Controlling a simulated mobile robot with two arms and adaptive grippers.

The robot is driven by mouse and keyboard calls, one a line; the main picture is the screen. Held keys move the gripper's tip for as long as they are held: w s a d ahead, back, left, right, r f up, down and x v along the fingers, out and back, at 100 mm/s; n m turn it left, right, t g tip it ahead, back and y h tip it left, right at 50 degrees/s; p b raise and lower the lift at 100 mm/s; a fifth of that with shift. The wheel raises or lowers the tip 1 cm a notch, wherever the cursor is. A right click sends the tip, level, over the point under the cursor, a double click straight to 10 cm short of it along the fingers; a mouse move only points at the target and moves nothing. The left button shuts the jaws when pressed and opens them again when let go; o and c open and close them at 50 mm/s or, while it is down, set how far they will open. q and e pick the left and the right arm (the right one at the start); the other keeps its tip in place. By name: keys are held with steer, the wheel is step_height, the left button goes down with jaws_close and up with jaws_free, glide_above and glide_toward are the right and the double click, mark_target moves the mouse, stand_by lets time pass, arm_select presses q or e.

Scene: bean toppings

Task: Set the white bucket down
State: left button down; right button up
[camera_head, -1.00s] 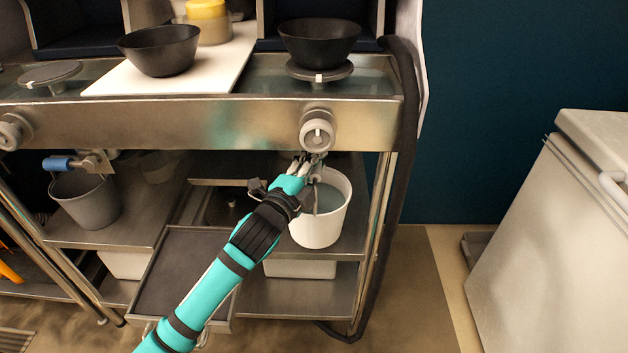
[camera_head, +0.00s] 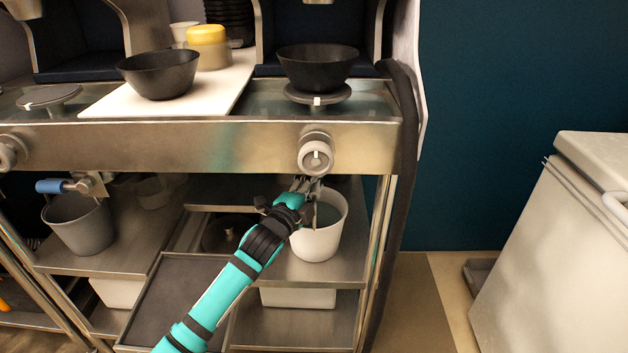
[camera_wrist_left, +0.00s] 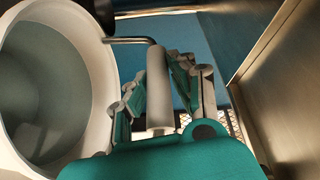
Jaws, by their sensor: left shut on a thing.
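The white bucket (camera_head: 322,238) is upright at the right end of the cart's upper shelf, below the counter knob. I cannot tell whether its base touches the shelf. My left gripper (camera_head: 306,188) is at the bucket's upper rim, just under the counter front. In the left wrist view the gripper (camera_wrist_left: 160,95) is shut on the grey cylindrical grip of the bucket's handle (camera_wrist_left: 157,80). The bucket's open mouth and white rim (camera_wrist_left: 108,75) fill the left of that view. The inside looks greyish green. My right gripper is in no view.
A grey bucket (camera_head: 80,222) hangs or stands at the left under the counter. A dark tray (camera_head: 172,300) lies left of my arm. The shelf (camera_head: 350,268) has a little bare metal around the white bucket. Black bowls (camera_head: 318,66) stand above; a white chest (camera_head: 560,250) is right.

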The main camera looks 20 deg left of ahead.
arm_select(q)
steer(key=shift+r, duration=0.4)
steer(key=c, duration=1.6)
jaws_free()
steer(key=shift+f, duration=0.4)
steer(key=o, duration=0.5)
steer(key=shift+s, duration=0.1)
steer(key=shift+r, duration=0.1)
steer(key=shift+s, duration=0.15)
steer(key=s, duration=0.3)
steer(key=s+a+p, duration=0.1)
steer(key=s, duration=0.3)
steer(key=s+a, duration=0.1)
steer(key=s, duration=0.3)
steer(key=shift+s, duration=0.25)
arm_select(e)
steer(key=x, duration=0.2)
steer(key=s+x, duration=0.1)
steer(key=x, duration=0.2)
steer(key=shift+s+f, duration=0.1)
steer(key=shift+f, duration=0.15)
arm_select(q)
steer(key=shift+f, duration=0.2)
